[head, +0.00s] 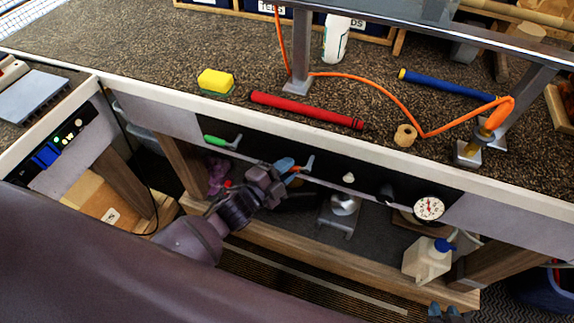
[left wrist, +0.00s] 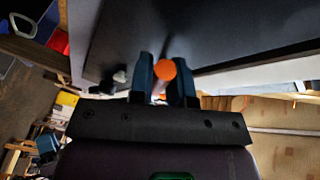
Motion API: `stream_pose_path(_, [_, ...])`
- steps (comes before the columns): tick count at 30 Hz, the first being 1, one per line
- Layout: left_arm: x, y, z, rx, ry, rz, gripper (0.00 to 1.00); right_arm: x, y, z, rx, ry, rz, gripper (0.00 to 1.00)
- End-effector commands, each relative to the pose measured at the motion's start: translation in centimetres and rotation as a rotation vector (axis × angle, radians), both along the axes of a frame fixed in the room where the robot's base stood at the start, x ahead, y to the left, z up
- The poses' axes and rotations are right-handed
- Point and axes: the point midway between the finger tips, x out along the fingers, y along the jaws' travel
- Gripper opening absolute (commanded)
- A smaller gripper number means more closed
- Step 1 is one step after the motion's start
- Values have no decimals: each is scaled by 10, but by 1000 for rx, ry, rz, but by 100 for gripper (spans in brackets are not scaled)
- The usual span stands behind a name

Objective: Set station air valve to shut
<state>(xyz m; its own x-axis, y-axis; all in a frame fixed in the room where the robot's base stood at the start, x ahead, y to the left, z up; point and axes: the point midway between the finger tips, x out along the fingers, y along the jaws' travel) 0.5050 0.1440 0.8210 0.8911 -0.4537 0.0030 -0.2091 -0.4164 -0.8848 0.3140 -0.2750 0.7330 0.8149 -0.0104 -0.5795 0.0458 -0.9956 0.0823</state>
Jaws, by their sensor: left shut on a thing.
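Two lever valves sit on the dark front panel under the bench. One has a green handle (head: 215,140) and lies to the left, with nothing touching it. The other has an orange handle (head: 295,169). My left gripper (head: 287,166) is shut on this orange handle, and its blue fingers hide part of it. In the left wrist view, the handle's round orange end (left wrist: 165,70) shows between the two fingers. I cannot read which lever is the station air valve. The fingertips of my right gripper (head: 444,313) show at the bottom edge, away from the panel; their gap is unclear.
A white knob (head: 348,178), a black knob (head: 387,192) and a round gauge (head: 429,208) are right of the levers. A white jug (head: 427,260) stands below. On the bench are a red tube (head: 305,110), a yellow sponge (head: 215,81) and an orange hose (head: 385,94).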

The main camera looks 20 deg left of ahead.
Motion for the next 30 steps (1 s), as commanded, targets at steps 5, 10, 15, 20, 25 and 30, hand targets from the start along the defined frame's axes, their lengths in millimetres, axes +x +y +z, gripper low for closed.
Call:
stream_pose_path(5, [-1, -5, -15, -170, 14, 3, 0, 2, 1, -8, -1, -1, 6, 28])
stream_pose_path(10, [-1, -10, -21, -331, 18, 3, 0, 4, 2, -15, -3, 5, 11, 28])
stream_pose_path(15, [-1, -18, -27, -493, 24, 3, 0, 8, 3, -19, -5, 5, 19, 28])
stream_pose_path(20, [-1, -24, -31, -645, 29, 4, 0, 9, 4, -25, -5, 13, 22, 28])
stream_pose_path(25, [-2, -33, -33, -798, 33, 4, 0, 8, 5, -28, -4, 17, 23, 28])
stream_pose_path(30, [-2, -40, -34, -931, 36, 4, 0, 7, 5, -32, -3, 23, 23, 28])
